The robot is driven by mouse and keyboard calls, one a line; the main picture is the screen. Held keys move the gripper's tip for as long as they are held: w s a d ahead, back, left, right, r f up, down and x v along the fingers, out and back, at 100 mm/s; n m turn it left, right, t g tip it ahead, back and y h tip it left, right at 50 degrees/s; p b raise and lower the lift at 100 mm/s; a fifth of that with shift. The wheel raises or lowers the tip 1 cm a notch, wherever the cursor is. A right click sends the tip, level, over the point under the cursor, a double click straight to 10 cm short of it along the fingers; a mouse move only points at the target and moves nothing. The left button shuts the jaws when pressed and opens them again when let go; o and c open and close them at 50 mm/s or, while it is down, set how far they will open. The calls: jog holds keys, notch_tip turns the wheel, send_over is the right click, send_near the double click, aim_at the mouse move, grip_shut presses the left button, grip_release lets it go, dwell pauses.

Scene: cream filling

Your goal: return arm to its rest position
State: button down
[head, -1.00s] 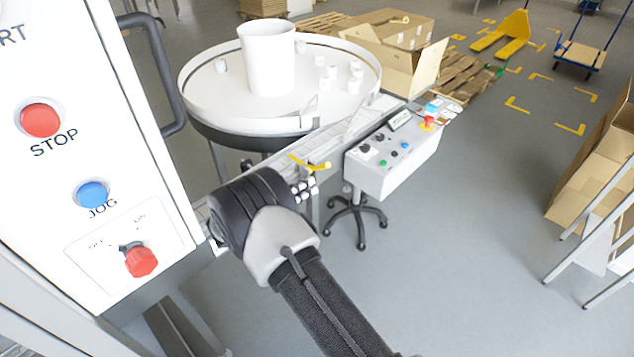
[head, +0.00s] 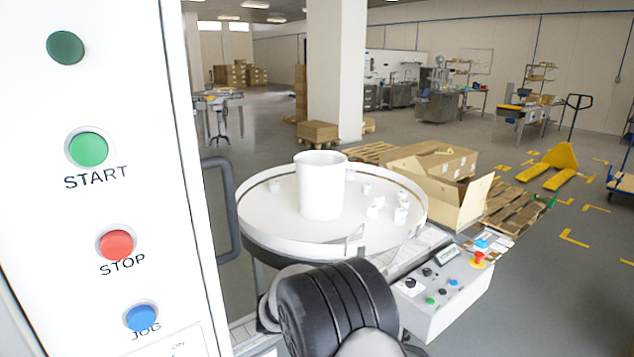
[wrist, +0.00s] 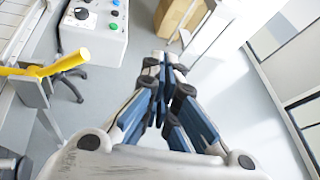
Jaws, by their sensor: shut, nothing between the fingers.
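My gripper (wrist: 165,75) shows in the wrist view with its blue-padded fingers closed together and nothing between them. It hangs over the grey floor, to the right of a control box (wrist: 97,30) and a yellow handle (wrist: 45,70). In the head view my arm's black and grey joint fills the bottom middle, in front of the round table. The gripper itself is out of the head view.
A white panel with START (head: 89,149), STOP (head: 116,245) and JOG (head: 141,317) buttons stands close at left. A round white turntable (head: 265,222) bears a white jug (head: 321,187) and small white jars (head: 375,208). The control box (head: 448,289) and an open carton (head: 440,197) stand right.

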jog(key=s+d+r+m+g+y, duration=0.25)
jog(key=s+r+m, duration=0.4)
jog(key=s, duration=0.35)
jog(key=s+d+r+m+g+y, duration=0.1)
jog(key=s+d+r+m+y, duration=0.35)
jog(key=s+m, duration=0.4)
jog(key=s+a+m+t+y, duration=0.2)
jog(key=s+a+m+y, duration=0.1)
jog(key=s, duration=0.5)
jog(key=s+a+r+m+t+y, duration=0.1)
jog(key=s+a+m+y, duration=0.2)
jog(key=s+m, duration=0.3)
jog(key=shift+s+a+r+t, duration=0.3)
jog(key=shift+s+a+t, duration=0.1)
jog(key=shift+s, duration=0.8)
